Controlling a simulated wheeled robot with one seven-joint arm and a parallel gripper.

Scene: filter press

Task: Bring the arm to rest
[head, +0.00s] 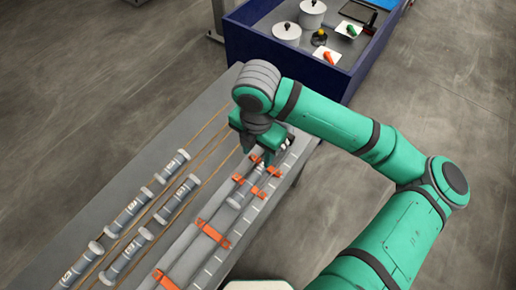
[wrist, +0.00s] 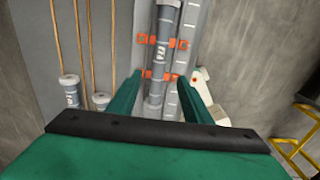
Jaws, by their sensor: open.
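My gripper (head: 258,154) is over the far part of the bench, pointing down above a channel with orange clips. In the wrist view its two green fingers (wrist: 160,78) are spread, with a gap on either side of a grey cartridge (wrist: 160,95). The fingers do not touch it; their exact height over it is hard to tell. In the head view that cartridge (head: 243,192) lies along the channel at the orange clips (head: 250,186), its far end partly hidden by my gripper. My arm reaches in from the lower right, bent at the elbow.
Several grey cartridges (head: 128,212) lie along brown rails on the left of the grey bench (head: 95,195). More orange clips (head: 213,233) sit nearer along the channel. A blue-walled table (head: 270,58) holding white canisters stands behind. The floor at right is clear.

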